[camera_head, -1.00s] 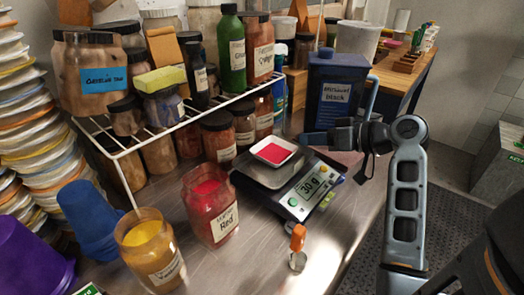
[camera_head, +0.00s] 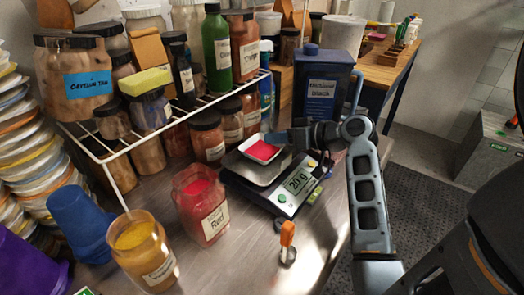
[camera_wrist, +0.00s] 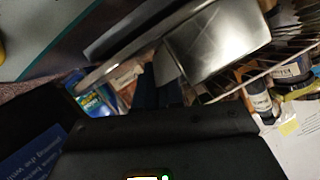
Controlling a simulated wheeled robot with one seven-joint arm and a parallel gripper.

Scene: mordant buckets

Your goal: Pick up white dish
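The white dish (camera_head: 248,144) is a small square dish with red powder in it. It sits on the metal plate of the black scale (camera_head: 283,198), whose display reads about 20 g. My gripper (camera_head: 274,138) reaches in from the right, with its tip at the dish's back right edge. I cannot tell whether it touches the dish or how far the fingers are apart. In the wrist view, dark fingers (camera_wrist: 161,88) show beside a shiny metal surface (camera_wrist: 215,45); I cannot make out the dish there.
An open jar of red powder (camera_head: 213,220) and a jar of yellow powder (camera_head: 150,262) stand in front. A wire rack (camera_head: 110,155) with several jars is at the left. A dark blue jug (camera_head: 322,85) stands behind my gripper.

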